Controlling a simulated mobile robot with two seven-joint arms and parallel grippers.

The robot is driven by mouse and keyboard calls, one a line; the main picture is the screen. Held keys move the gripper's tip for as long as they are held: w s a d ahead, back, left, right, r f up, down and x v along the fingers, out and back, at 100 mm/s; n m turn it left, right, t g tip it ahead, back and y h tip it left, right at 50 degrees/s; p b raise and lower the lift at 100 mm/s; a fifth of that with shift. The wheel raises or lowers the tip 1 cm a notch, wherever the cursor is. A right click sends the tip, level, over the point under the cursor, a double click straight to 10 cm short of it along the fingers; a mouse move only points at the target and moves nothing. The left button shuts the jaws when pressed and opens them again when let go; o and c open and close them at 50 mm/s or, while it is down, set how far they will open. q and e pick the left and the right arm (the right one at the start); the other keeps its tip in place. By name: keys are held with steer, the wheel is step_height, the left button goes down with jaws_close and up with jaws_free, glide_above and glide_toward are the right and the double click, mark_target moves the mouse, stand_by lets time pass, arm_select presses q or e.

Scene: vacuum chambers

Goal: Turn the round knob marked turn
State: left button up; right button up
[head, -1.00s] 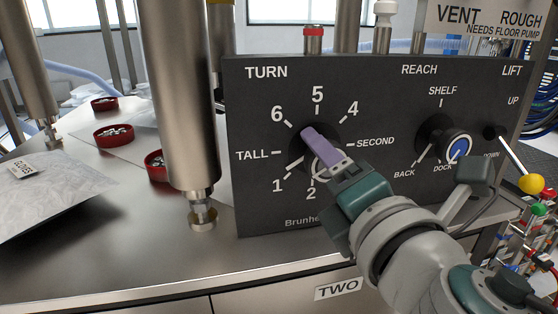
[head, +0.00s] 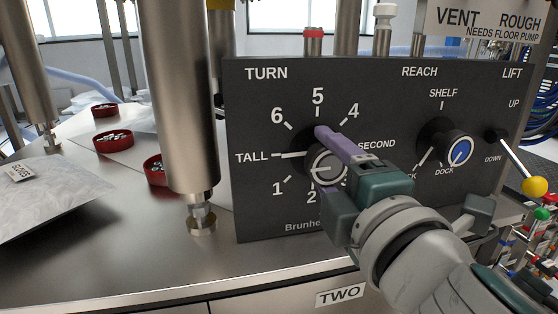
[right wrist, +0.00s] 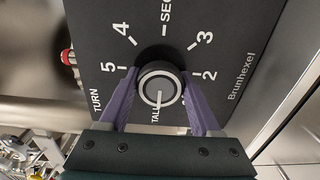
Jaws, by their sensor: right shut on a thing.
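The round knob (head: 326,172) under the word TURN sits on the black panel (head: 255,110), partly covered by my right gripper in the head view. The right wrist view shows its grey round face (right wrist: 158,86) with a white pointer line. The pointer lines up with the TALL mark in both views. My right gripper (head: 321,160) has its purple fingers on opposite sides of the knob, shut on it; they flank the knob in the right wrist view (right wrist: 159,74). My left gripper is in neither view.
On the same panel are a blue-capped REACH knob (head: 459,151) and a LIFT lever with a yellow ball (head: 535,187). A steel column (head: 180,100) stands just left of the panel. Red dishes (head: 112,139) and a bag labelled GLOVES (head: 50,195) lie on the steel bench.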

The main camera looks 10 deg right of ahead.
stand_by(0.3)
steer(key=o, duration=1.3)
steer(key=shift+o, duration=0.2)
steer(key=s, duration=1)
steer(key=shift+d, duration=0.15)
